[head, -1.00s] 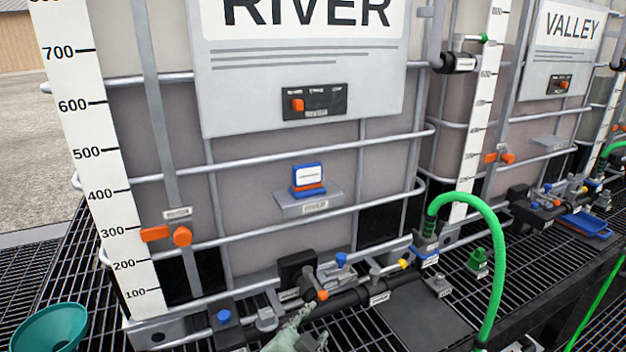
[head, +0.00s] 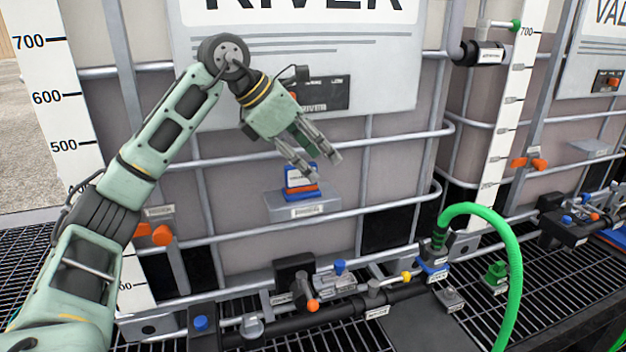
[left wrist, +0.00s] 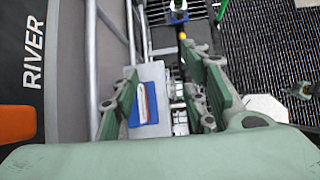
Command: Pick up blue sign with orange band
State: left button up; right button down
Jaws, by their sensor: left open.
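The blue sign with an orange band (head: 301,182) stands on a small grey shelf (head: 283,209) on the front of the RIVER tote. It has a white label on its face. In the left wrist view the sign (left wrist: 148,104) shows from above between my fingers, with the orange band seen as a thin strip. My left gripper (head: 323,168) is open and empty, just above the sign and apparently a little in front of it. In the left wrist view the open fingers (left wrist: 162,108) lie on either side of the sign. My right gripper is not in view.
Grey cage bars (head: 405,138) cross the tote above and below the shelf. A dark panel (head: 334,95) is behind my left wrist. Below are pipes and valves on black grating, with a green hose (head: 515,262) at right.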

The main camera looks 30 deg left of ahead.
aim_at(301, 180)
pick_arm(q)
jog(key=s+a+r+n+y, duration=0.1)
jog(key=s+a+y, duration=0.1)
jog(key=a, duration=0.4)
jog(key=shift+g, duration=0.3)
jog(key=p+x, duration=0.1)
jog(key=x, duration=0.2)
jog(key=p+x, duration=0.1)
jog(key=x, duration=0.2)
jog(key=shift+w+p, duration=0.4)
jog(key=shift+w, duration=0.05)
jog(key=shift+w+d+f, duration=0.15)
jog(key=shift+f, duration=0.2)
jog(key=shift+c, duration=0.3)
grip_shut()
